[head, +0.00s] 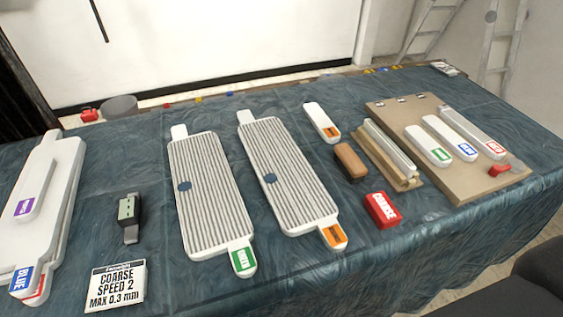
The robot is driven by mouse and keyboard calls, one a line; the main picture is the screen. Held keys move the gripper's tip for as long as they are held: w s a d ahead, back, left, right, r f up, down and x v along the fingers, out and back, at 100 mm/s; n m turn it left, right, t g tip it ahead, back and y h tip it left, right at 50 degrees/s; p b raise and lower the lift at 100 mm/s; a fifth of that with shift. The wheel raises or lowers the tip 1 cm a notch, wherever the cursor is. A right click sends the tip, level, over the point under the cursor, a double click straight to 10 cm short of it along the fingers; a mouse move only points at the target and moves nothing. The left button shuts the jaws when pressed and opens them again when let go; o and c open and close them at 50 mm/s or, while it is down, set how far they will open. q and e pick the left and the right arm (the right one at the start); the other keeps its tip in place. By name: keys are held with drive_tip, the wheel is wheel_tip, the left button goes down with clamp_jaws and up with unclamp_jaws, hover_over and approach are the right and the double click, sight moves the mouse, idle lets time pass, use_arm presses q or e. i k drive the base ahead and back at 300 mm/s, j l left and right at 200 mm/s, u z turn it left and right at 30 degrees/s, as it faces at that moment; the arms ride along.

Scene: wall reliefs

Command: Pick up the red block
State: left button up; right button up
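A red block (382,211) with white lettering that seems to read "COARSE" lies on the blue-green cloth of the table (330,280), right of centre. It stands apart from the brown block and the wooden holder behind it. Nothing touches or covers it. Neither of my grippers shows in the head view.
Behind the red block are a brown block (350,161) and a grooved holder (388,155). A wooden board (400,108) with labelled white bars lies right. Two ribbed panels (212,195) (287,175) lie left. A sign (116,286) is front left. Cloth before the block is clear.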

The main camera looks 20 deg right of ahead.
sight(379, 206)
drive_tip(key=z, duration=1.3)
